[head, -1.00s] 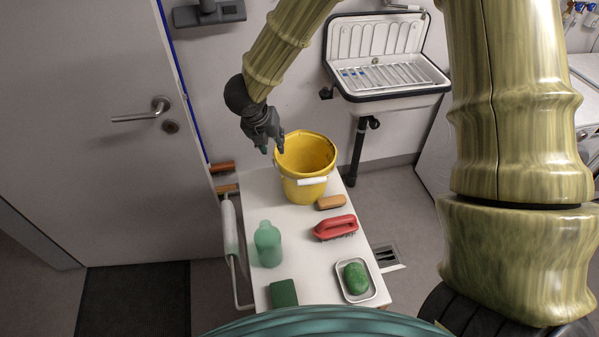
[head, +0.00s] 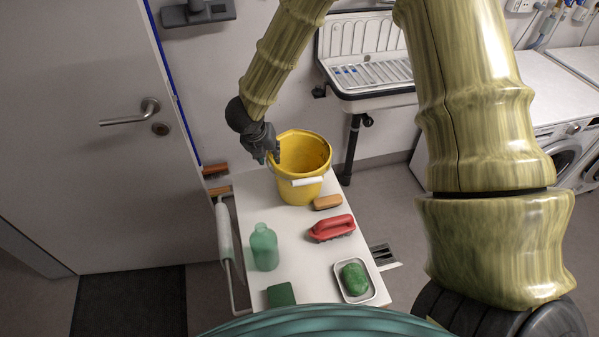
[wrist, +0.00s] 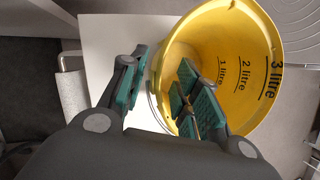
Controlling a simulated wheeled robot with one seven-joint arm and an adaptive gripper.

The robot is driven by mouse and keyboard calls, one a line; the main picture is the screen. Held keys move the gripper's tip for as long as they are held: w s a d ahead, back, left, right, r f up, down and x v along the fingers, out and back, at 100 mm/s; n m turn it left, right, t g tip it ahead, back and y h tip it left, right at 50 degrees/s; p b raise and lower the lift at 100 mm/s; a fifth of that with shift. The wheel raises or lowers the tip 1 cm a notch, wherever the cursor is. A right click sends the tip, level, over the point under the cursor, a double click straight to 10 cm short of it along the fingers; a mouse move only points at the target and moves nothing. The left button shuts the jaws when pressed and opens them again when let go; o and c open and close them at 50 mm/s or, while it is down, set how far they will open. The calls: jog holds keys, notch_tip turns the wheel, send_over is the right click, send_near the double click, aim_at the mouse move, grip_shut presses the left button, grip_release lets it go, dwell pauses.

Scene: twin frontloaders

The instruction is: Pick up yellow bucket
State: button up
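The yellow bucket (head: 300,187) stands upright at the far end of a white table (head: 285,226). It has a white handle grip at its front. In the wrist view the bucket (wrist: 235,75) shows from above, empty, with litre marks inside. My gripper (head: 271,155) is at the bucket's left rim. In the wrist view my gripper (wrist: 160,92) is open, with one finger outside the rim and the other over or inside the bucket's mouth. The rim passes between the fingers. I cannot tell if either finger touches it.
On the table are an orange-brown block (head: 327,202), a red brush (head: 331,228), a green bottle (head: 264,247), a green sponge (head: 281,294) and a dish (head: 371,294) with a green soap (head: 354,279). A sink (head: 372,75) hangs behind, right. A door (head: 85,150) is left.

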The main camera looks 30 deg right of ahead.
jog(key=shift+p+x, duration=0.5)
jog(key=shift+x, duration=2.05)
grip_shut()
